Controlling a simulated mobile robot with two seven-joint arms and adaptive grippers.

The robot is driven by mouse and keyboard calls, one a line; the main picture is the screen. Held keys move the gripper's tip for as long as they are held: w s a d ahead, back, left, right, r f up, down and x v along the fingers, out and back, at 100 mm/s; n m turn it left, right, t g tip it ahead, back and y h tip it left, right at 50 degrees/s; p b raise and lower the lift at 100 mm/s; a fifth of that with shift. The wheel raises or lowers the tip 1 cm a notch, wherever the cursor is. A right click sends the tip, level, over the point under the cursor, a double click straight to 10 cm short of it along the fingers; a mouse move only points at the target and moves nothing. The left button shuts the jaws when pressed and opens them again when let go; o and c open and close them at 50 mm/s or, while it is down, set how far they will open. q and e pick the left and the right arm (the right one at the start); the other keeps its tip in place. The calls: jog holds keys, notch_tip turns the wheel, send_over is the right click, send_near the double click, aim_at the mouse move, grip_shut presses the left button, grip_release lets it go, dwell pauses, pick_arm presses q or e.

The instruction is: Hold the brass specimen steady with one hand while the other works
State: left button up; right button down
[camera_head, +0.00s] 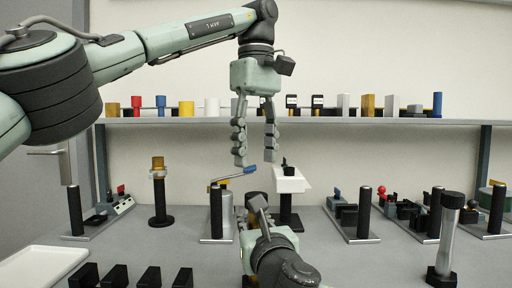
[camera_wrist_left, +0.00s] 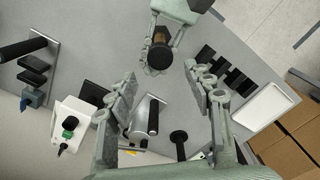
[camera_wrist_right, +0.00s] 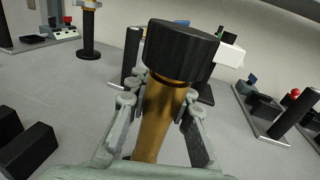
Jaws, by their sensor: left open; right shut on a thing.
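The brass specimen (camera_wrist_right: 158,115) is a brass rod with a wide black cap (camera_wrist_right: 180,48). My right gripper (camera_wrist_right: 162,98) is shut around the rod below the cap, which points up and away. In the left wrist view the specimen (camera_wrist_left: 158,52) shows from above, between the right fingers. In the head view my right arm comes up from the bottom centre, and its fingers and the specimen are mostly hidden. My left gripper (camera_head: 255,155) hangs fingers down above the right one, open and empty. In the left wrist view its fingers (camera_wrist_left: 160,85) are spread, apart from the specimen.
A black stand with a brass top (camera_head: 158,180) is left of centre. A white tray (camera_head: 42,268) and several black blocks (camera_head: 117,277) lie at the front left. A white block on a stand (camera_head: 290,182) stands behind the grippers. Fixtures with black posts line the bench below a shelf (camera_head: 370,121).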

aim_at(256, 194)
pick_arm(q)
notch_tip(256, 194, down, 8)
jog(key=shift+r, duration=0.2)
jog(key=shift+c, duration=0.2)
